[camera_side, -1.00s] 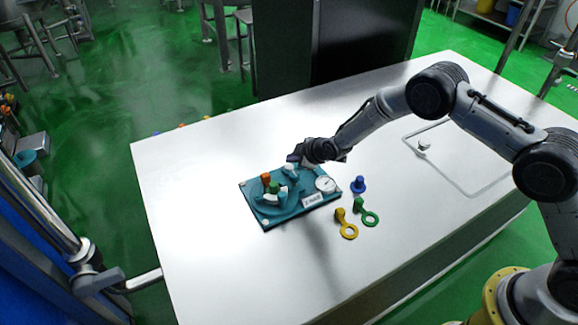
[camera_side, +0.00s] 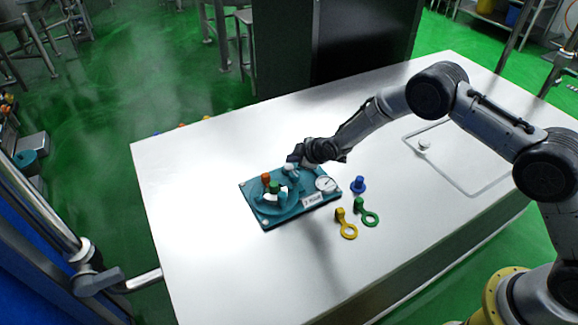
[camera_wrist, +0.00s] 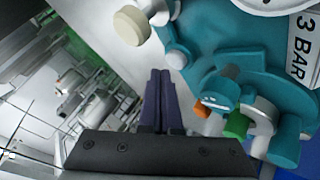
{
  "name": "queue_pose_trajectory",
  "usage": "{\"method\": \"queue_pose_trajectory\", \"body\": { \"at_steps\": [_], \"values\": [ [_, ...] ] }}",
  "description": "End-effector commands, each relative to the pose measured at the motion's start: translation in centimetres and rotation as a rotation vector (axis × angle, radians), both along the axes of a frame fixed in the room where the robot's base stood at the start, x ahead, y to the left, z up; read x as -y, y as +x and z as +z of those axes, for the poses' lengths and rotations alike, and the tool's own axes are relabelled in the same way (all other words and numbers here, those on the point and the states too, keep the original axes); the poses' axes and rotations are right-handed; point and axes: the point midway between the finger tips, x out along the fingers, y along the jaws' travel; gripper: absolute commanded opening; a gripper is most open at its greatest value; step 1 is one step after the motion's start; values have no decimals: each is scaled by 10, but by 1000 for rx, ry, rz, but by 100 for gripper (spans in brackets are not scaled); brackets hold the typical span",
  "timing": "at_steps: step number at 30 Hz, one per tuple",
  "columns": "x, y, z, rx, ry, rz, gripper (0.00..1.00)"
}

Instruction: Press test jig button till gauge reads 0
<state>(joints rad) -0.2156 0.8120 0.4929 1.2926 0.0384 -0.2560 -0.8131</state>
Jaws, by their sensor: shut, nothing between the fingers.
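The teal test jig (camera_side: 298,210) lies flat on the white table. Its round white gauge (camera_side: 326,184) faces up at its right corner; the needle is too small to read. In the wrist view the gauge (camera_wrist: 268,4) is cut by the top edge. A cream round knob (camera_wrist: 131,26), perhaps the button, juts out beside the jig's edge. My gripper (camera_side: 294,157) is over the jig's far edge, close to a whitish part. In the wrist view my gripper (camera_wrist: 160,73) is shut and empty, its tips below the knob. I cannot tell whether they touch the jig.
An orange cap (camera_side: 266,177) and a green cap (camera_side: 274,187) stand on the jig. A "3 BAR" label (camera_wrist: 304,45) is beside the gauge. A blue plug (camera_side: 359,185), a green ring tag (camera_side: 368,216) and a yellow one (camera_side: 347,228) lie to the right. The table's left part is clear.

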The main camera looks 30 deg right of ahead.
Motion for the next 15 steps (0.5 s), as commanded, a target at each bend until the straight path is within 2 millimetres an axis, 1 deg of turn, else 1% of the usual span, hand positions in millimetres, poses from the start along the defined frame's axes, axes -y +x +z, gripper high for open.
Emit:
{"method": "queue_pose_trajectory", "body": {
  "at_steps": [8,15],
  "values": [
    [0,0,0,0,0,0,0],
    [0,0,-7,-1,0,0,0]
  ]
}}
